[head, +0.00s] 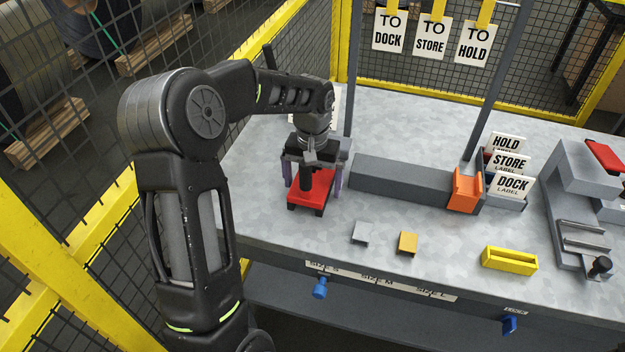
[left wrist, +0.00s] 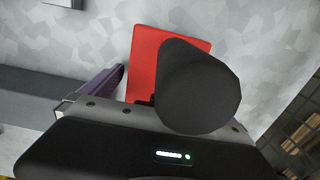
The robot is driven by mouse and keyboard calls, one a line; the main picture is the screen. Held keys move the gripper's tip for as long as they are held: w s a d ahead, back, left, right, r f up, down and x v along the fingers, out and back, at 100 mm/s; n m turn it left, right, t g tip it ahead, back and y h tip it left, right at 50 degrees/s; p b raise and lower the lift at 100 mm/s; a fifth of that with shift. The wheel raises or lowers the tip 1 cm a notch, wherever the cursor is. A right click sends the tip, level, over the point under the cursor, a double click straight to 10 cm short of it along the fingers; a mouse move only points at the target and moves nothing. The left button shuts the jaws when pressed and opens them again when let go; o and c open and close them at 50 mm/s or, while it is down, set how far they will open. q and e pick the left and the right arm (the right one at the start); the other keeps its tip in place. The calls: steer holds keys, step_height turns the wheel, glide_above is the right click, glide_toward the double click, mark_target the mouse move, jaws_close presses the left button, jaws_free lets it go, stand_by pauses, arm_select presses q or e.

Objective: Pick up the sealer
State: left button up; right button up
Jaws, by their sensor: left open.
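The sealer, which I take to be the tool with a red base (head: 312,194) and an upright black handle, stands on the grey bench top. My left gripper (head: 313,184) is right over it, pointing down, with a purple finger on each side and a gap between finger and tool. The left wrist view shows the red base (left wrist: 146,62) and the thick black handle (left wrist: 198,90) close up, with one purple finger (left wrist: 98,88) beside them. The other finger is hidden there. My right gripper is in neither view.
A long grey bar (head: 405,180) with an orange block (head: 465,190) lies right of the sealer. A grey clip (head: 361,232), an orange clip (head: 408,243) and a yellow holder (head: 510,258) sit near the front edge. A grey machine (head: 575,200) stands at the right.

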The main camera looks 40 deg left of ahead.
arm_select(q)
steer(key=shift+c, duration=0.2)
stand_by(0.3)
steer(key=c, duration=2)
steer(key=shift+r, duration=0.15)
steer(key=shift+c, duration=0.4)
step_height(320, 180, up, 10)
steer(key=shift+b, duration=0.6)
